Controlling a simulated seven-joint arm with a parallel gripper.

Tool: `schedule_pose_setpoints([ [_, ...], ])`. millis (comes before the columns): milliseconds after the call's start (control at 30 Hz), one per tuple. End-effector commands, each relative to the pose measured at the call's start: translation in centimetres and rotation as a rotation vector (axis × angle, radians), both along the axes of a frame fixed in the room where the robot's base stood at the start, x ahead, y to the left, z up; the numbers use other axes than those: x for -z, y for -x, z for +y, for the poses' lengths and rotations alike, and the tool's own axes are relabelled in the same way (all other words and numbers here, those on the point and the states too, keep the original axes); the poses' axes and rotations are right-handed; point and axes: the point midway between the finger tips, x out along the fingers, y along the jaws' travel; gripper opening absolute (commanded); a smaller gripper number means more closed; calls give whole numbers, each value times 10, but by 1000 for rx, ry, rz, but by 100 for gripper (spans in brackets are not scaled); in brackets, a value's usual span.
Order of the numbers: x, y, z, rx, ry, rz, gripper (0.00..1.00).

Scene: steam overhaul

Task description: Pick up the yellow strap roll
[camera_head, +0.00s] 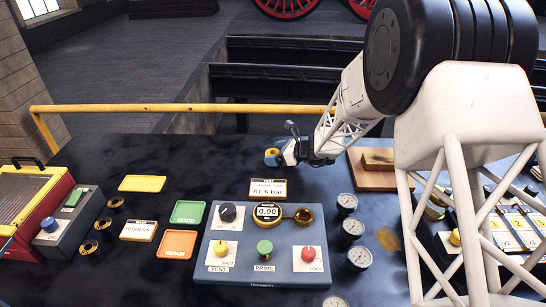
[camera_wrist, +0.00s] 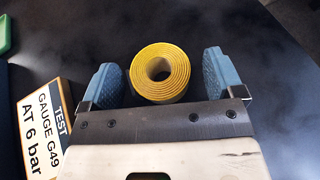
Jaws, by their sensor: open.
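The yellow strap roll (camera_wrist: 160,72) stands on end on the dark table, its spiral top and round centre hole facing up. In the wrist view it sits between the two blue fingers of my gripper (camera_wrist: 160,80), with a gap on each side. My gripper is open around it. In the head view the roll (camera_head: 271,157) shows just left of my gripper (camera_head: 282,154), partly hidden by the fingers.
A small test sign (camera_head: 268,189) stands close by, in front of my gripper. A grey test panel (camera_head: 262,245) with knobs is nearer. A wooden block on a board (camera_head: 374,180) lies to the right.

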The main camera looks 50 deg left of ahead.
Motion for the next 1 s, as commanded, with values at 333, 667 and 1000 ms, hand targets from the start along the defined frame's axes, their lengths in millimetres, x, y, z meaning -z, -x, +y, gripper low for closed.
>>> schedule_pose_setpoints([
  [333,0,0,0,0,0,0,76],
  [667,0,0,0,0,0,0,31],
  [1000,-3,0,0,0,0,-1,31],
])
